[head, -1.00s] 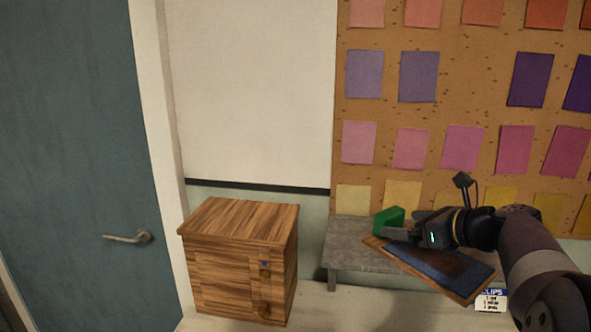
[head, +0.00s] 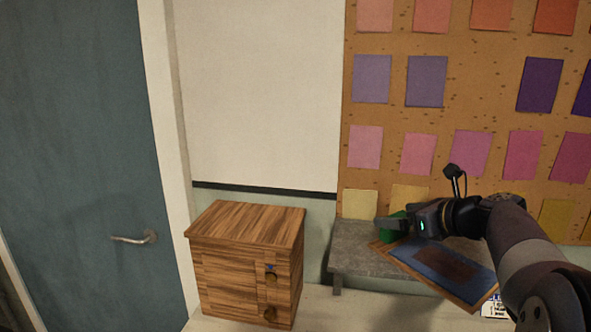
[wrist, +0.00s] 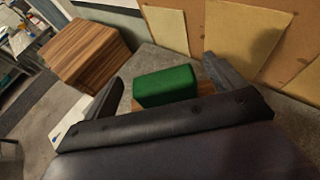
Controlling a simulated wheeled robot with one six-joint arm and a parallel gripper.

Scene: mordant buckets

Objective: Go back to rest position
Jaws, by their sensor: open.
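My gripper (head: 396,226) is at the right of the head view, above the grey bench, with my arm reaching in from the lower right. In the wrist view my gripper (wrist: 160,88) is open, its two fingers spread wide. A green block (wrist: 165,86) shows between and beyond the fingers there, with a gap on each side. In the head view the green block (head: 391,232) is partly hidden behind my gripper. Whether the fingers touch it cannot be told.
A grey bench (head: 352,250) stands against the wall, with a wooden board with a dark blue panel (head: 425,258) on it. A wooden cabinet (head: 245,255) is to the left. A corkboard with coloured cards (head: 440,120) hangs behind. A blue door (head: 80,150) is at far left.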

